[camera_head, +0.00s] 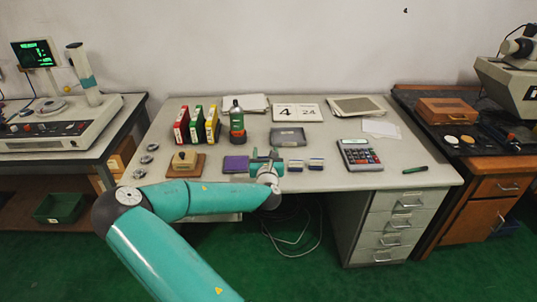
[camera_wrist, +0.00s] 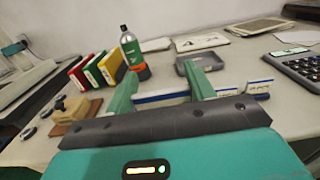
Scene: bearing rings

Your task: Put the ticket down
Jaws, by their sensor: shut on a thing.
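My gripper (camera_head: 266,162) is low over the front middle of the desk. In the wrist view its two green fingers (camera_wrist: 163,91) are on either side of a thin white strip with a blue band, which I take to be the ticket (camera_wrist: 164,97). The gripper is shut on it. Its lower part is hidden behind the gripper body, and I cannot tell whether it touches the desk. In the head view the arm and fingers mostly hide it. Two small white and blue blocks (camera_head: 296,164) (camera_head: 316,163) stand just right of the gripper.
A purple pad (camera_head: 235,164) lies just left of the gripper, with a wooden stamp (camera_head: 185,160) beyond it. A grey tray (camera_head: 288,137) and a green bottle (camera_head: 237,119) stand behind. A calculator (camera_head: 359,153) is to the right. Bare desk (camera_head: 340,182) shows along the front right.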

